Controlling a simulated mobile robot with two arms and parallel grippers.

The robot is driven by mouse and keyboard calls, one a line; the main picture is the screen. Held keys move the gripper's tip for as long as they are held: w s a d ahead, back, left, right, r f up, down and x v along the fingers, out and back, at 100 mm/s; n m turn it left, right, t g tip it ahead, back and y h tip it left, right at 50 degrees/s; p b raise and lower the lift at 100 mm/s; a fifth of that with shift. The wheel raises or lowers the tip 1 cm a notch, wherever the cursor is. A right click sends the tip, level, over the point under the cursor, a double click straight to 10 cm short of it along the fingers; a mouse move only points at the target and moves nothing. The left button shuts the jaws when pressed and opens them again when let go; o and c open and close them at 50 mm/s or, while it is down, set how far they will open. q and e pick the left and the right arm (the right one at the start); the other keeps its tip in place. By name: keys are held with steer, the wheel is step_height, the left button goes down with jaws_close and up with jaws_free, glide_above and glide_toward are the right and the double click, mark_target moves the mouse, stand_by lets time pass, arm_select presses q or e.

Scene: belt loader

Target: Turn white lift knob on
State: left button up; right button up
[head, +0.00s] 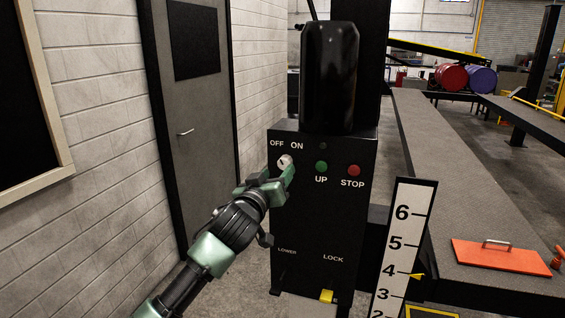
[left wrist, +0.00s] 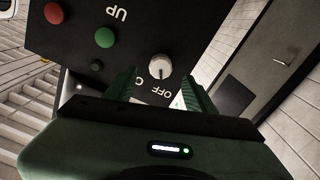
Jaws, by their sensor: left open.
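The white lift knob (head: 284,161) is on the upper left of the black control box (head: 318,225), below the OFF and ON labels. I cannot tell for sure which label its mark points to. My left gripper (head: 288,172) is at the box face, just below and right of the knob in the head view. In the left wrist view the white knob (left wrist: 160,66) shows upside down, ahead of and between the two open green fingers (left wrist: 160,92). The fingers appear not to touch it. My right gripper is not in view.
A green UP button (head: 321,167) and a red STOP button (head: 354,170) are right of the knob. A yellow piece (head: 326,296) is low on the box. A numbered scale (head: 403,245) and a long conveyor (head: 450,190) stand to the right. A grey door (head: 195,120) is at left.

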mark_target(283, 165)
arm_select(q)
steer(key=shift+p+x, duration=0.65)
steer(key=shift+x, duration=2.1)
jaws_close()
